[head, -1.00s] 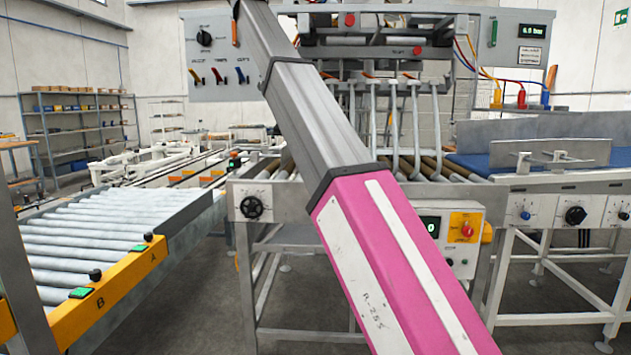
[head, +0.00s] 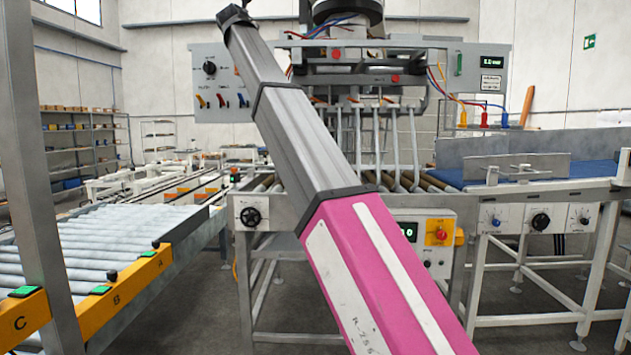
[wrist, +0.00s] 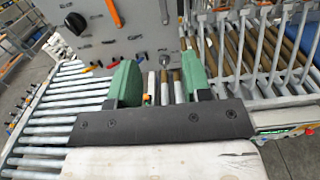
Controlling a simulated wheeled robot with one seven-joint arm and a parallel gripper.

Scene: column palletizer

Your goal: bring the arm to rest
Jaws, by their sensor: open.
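My gripper (wrist: 157,85) shows in the wrist view with two green fingers set apart. It is open, and nothing is seen between the fingers. Beyond it in that view are a grey control panel (wrist: 120,30) and rollers. In the head view my pink and grey arm crosses the middle on a slant, from lower right to upper left. My gripper is not seen in the head view.
The palletizer's grey panel (head: 222,97) with a knob and levers is behind the arm. A roller conveyor (head: 85,240) with a yellow edge lies left. A blue belt conveyor (head: 540,174) stands right. A grey post (head: 40,180) is close at left. Bare floor shows between the conveyors.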

